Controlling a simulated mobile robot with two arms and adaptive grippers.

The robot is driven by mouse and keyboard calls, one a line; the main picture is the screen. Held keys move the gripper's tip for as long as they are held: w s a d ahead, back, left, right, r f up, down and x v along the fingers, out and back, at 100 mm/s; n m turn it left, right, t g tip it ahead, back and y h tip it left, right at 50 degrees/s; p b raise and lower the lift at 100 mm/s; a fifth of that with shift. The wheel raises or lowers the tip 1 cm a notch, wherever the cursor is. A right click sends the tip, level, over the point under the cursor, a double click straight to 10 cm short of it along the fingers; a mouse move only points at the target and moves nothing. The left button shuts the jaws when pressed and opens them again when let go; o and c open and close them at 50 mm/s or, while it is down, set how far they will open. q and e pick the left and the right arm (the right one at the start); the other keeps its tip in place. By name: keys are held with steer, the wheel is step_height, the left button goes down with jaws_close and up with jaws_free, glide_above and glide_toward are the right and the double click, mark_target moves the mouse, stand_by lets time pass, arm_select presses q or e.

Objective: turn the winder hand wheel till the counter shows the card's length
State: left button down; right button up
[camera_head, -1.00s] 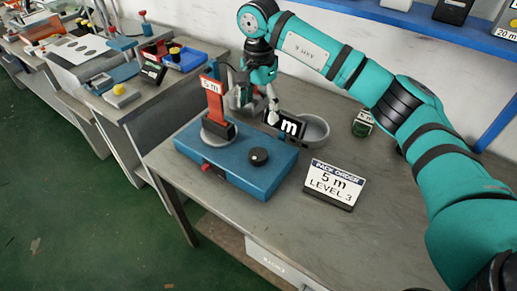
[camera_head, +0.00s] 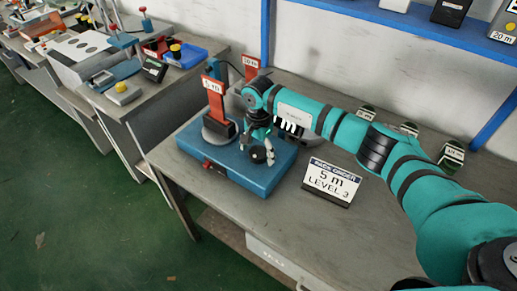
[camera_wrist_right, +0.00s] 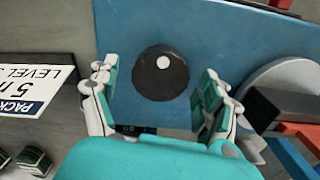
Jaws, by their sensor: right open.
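The hand wheel, a black round knob (camera_head: 259,155), sits on the right part of the blue winder base (camera_head: 235,167). In the right wrist view the wheel (camera_wrist_right: 150,84) carries a white dot near its top. My right gripper (camera_wrist_right: 155,78) is open, with one finger on each side of the wheel and gaps on both sides. In the head view the right gripper (camera_head: 257,157) is over the wheel. A dark display with white characters (camera_head: 290,129) is mostly hidden behind my right arm; its reading cannot be told. The card (camera_head: 332,184) reads "5 m, LEVEL 3". My left gripper is not in view.
A red post labelled 5 m (camera_head: 214,88) stands on a round drum on the winder. Another red labelled post (camera_head: 251,66) stands behind. Several green-dark labelled items lie at the back right. The table front right of the card is clear.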

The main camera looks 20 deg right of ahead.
steer(key=c, duration=1.2)
steer(key=shift+f+m, duration=0.1)
steer(key=shift+m, duration=0.3)
